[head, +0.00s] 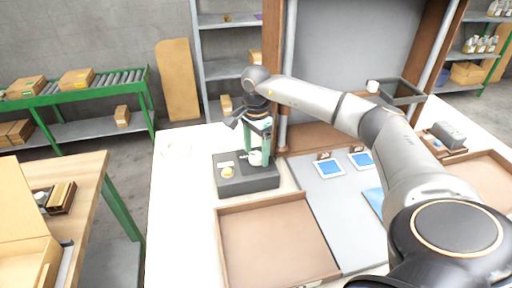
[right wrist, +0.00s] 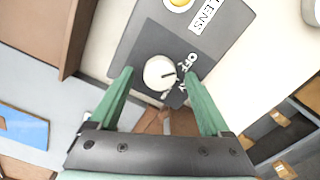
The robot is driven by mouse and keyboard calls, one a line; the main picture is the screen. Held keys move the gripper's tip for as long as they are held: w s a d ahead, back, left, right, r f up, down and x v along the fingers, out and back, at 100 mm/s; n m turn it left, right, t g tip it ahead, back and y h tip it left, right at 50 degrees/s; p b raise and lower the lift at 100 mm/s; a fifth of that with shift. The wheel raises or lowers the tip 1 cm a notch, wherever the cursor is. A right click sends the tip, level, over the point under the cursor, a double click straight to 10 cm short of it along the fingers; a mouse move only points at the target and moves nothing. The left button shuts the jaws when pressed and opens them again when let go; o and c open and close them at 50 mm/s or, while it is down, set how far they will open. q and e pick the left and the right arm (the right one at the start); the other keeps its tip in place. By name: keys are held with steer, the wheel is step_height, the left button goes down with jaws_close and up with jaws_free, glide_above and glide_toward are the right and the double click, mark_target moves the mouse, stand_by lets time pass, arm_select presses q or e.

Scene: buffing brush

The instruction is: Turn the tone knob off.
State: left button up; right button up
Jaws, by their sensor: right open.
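A dark grey box (head: 247,184) stands on the white table and carries two controls. A round white knob (head: 255,158) is on its right part; in the right wrist view the knob (right wrist: 159,73) shows a short dark pointer mark on the side towards white lettering (right wrist: 186,68), which I cannot read surely. My left gripper is out of view.
A brown empty tray (head: 277,243) lies in front of the box. Blue-and-white cards (head: 328,168) lie on a grey panel to the right. A brown upright post (head: 272,60) and frame stand close behind.

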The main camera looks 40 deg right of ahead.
mark_target(257, 156)
step_height(257, 156, up, 12)
stand_by(0.4)
steer(key=shift+s+f, duration=0.1)
stand_by(0.4)
